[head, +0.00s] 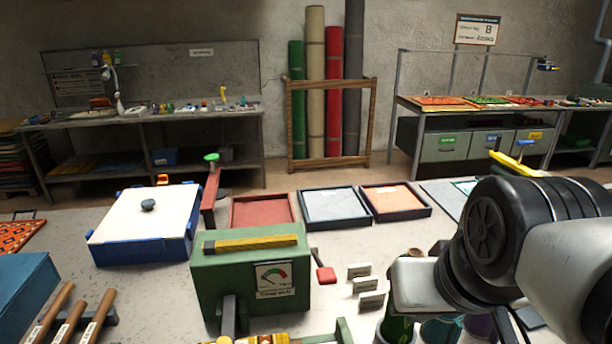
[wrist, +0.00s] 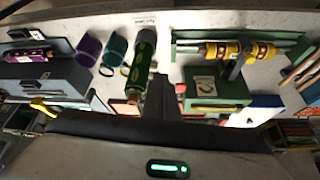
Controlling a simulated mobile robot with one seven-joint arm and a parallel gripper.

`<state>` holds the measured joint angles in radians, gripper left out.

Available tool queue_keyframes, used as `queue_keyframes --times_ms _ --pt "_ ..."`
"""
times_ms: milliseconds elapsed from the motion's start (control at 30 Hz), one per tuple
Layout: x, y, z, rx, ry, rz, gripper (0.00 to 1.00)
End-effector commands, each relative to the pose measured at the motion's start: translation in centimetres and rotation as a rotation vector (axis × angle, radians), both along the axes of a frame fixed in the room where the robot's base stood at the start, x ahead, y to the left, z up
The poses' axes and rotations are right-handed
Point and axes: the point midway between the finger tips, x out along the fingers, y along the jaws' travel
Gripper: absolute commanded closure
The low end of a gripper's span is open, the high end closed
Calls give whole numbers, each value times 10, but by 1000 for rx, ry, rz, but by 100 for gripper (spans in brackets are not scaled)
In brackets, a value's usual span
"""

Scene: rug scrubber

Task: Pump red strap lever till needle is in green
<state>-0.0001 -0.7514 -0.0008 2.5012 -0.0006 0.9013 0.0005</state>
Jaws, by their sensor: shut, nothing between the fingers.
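A red upright lever (head: 211,192) with a green knob rises behind the box. A smaller red paddle (head: 326,275) on a thin rod sticks out at the box's right side. I cannot tell which is the strap lever. The green box also shows in the wrist view (wrist: 218,92). My gripper (wrist: 160,85) is shut and empty, apart from the box.
A blue box with a white lid (head: 145,222) and several shallow trays (head: 336,206) lie behind the green box. Small white cards (head: 360,285) stand to its right. Wooden-handled tools (head: 70,320) lie front left. Green and yellow rollers (wrist: 225,50) are on the near side.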

Motion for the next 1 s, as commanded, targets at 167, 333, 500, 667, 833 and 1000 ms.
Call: queue_keyframes --times_ms 167,333,500,667,833,1000 --pt "0 0 0 0 -1 1 100" --pt "5 1 1 -1 2 4 100" --pt "35 9 7 -10 33 30 100" --pt "90 28 10 -21 83 76 100" --pt "153 56 0 -27 133 129 100" --pt "203 82 -17 -25 173 171 100"
